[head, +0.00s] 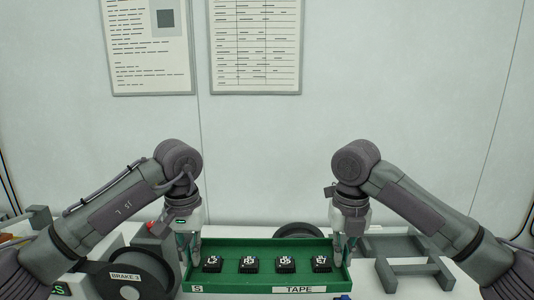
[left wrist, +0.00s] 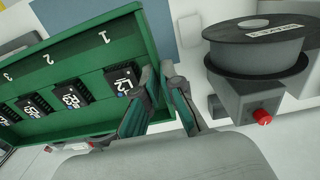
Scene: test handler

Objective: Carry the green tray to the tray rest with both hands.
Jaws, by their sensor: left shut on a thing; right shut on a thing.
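The green tray (head: 265,246) is in the middle of the head view, with several black chips (head: 249,265) in a row inside and a "TAPE" label on its front. My left gripper (head: 190,248) is shut on the tray's left end. My right gripper (head: 346,246) is shut on its right end. In the left wrist view the tray (left wrist: 75,48) fills the left side, and my left gripper's fingers (left wrist: 162,100) are at its end wall. A grey frame (head: 405,262), which looks like the tray rest, is right of the tray.
A dark reel (head: 140,275) labelled "BRAKE 3" stands close left of the tray. The left wrist view shows a reel (left wrist: 255,48) on a grey base with a red knob (left wrist: 263,116). Another dark reel (head: 298,231) is partly hidden behind the tray. A pale wall closes the back.

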